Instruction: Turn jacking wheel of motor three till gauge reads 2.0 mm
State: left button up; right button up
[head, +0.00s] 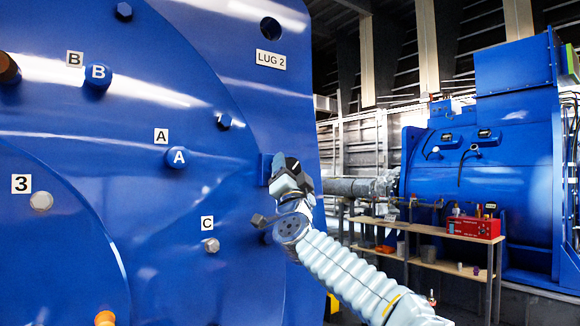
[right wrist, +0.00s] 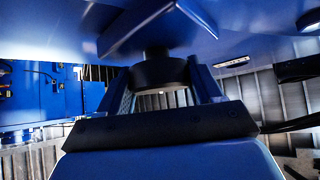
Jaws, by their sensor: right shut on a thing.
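The large blue motor end face (head: 230,130) fills the left of the head view. My right gripper (head: 285,172) is at its right edge, below the LUG 2 plate (head: 270,60), and hides most of what it holds there. In the right wrist view a dark round jacking wheel (right wrist: 160,72) sits between the two fingers of my right gripper (right wrist: 161,86), below a blue bracket (right wrist: 155,25). The gripper is shut on the wheel. No gauge reading can be made out. My left gripper is not in view.
A plate marked 3 (head: 21,184) and bolts marked A (head: 178,157), B (head: 97,76) and C (head: 210,245) are on the face. A wooden bench (head: 430,230) carries a red box (head: 474,226). Another blue machine (head: 490,170) stands behind it.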

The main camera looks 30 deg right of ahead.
jog(key=shift+s+r+m, duration=0.1)
jog(key=shift+r+m, duration=0.1)
jog(key=shift+m, duration=0.1)
jog(key=o, duration=1)
jog(key=shift+o, duration=0.2)
jog(key=shift+f, duration=0.1)
jog(key=b+v, duration=0.5)
jog(key=v, duration=0.8)
jog(key=shift+s+a+f+b, duration=0.2)
jog(key=shift+f+b, duration=0.1)
jog(key=shift+b, duration=0.1)
